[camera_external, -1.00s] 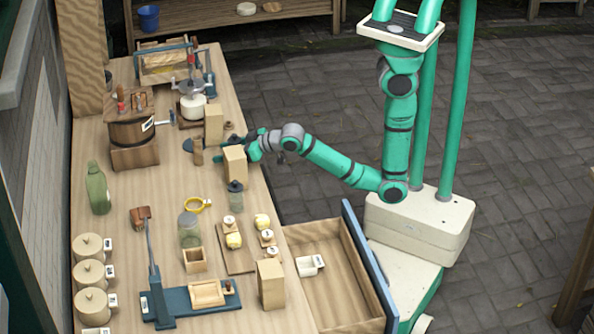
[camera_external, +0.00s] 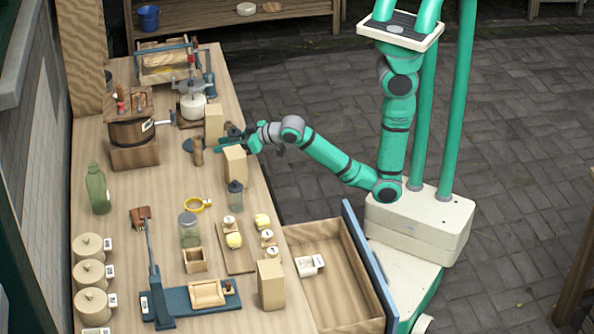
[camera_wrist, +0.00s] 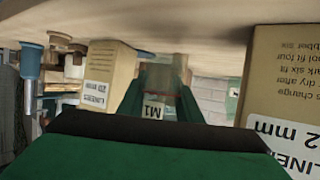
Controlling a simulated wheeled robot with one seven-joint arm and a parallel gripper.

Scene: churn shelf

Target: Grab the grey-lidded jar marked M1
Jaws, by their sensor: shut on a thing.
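My gripper (camera_wrist: 158,95) is shut on the jar marked M1; the label (camera_wrist: 153,110) shows between the two dark green fingers in the wrist view. The jar's body is dim and blurred there, and its grey lid cannot be made out. In the external view my gripper (camera_external: 227,143) is over the bench's right side, between two tan boxes. The jar is mostly hidden there by the gripper and the nearer box. I cannot tell whether it touches the bench.
A tan box (camera_external: 235,165) stands close in front of my gripper and another (camera_external: 213,123) just behind. A wooden peg-like piece (camera_external: 197,152) is to the left. Another grey-lidded jar (camera_external: 235,194) stands nearer the camera. An open drawer (camera_external: 335,270) juts out at the front right.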

